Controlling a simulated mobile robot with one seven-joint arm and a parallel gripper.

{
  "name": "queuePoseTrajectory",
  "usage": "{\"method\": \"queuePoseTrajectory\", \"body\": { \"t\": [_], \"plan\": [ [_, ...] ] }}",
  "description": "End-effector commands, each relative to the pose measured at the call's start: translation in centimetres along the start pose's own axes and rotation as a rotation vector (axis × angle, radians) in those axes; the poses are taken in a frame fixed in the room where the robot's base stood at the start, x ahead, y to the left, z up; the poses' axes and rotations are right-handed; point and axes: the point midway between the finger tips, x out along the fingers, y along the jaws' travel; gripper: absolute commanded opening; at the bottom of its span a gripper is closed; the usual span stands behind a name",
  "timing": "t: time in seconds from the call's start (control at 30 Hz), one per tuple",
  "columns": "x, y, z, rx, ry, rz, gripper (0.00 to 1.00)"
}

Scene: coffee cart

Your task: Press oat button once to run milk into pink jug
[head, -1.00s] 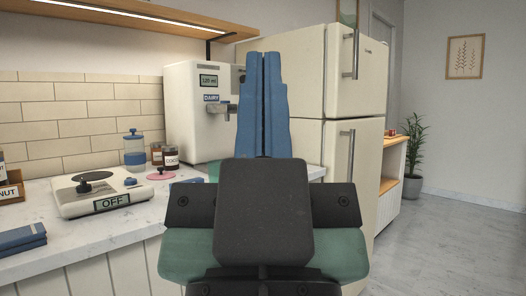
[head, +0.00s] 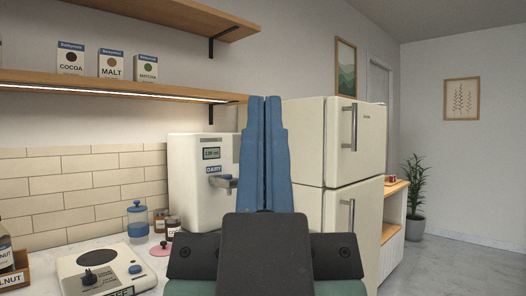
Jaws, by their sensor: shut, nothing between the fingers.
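The white milk machine (head: 192,190) stands on the counter at centre. It has a small display (head: 211,153) that seems to read 120 ml, a blue DAIRY label (head: 213,170) and a grey spout (head: 221,182). My gripper (head: 264,98) is shut and empty, its blue fingers pointing up in front of the machine's right side. It hides that side, so I see no oat button. I see no pink jug; the area under the spout is largely covered by my gripper.
A shelf (head: 110,92) runs above. The fridge (head: 335,200) stands at right.

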Motion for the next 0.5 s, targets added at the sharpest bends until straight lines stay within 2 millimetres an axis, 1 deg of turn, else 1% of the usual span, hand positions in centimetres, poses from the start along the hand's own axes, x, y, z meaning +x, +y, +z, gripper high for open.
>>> {"method": "queuePoseTrajectory", "body": {
  "t": [0.03, 0.4, 0.5],
  "plan": [
    [2.7, 0.0, -2.5, 0.0, 0.0, 0.0, 0.0],
    [11.9, 0.0, -11.2, 0.001, 0.0, -0.001, 0.0],
    [14.1, 0.0, -13.3, 0.001, 0.0, -0.001, 0.0]
  ]
}}
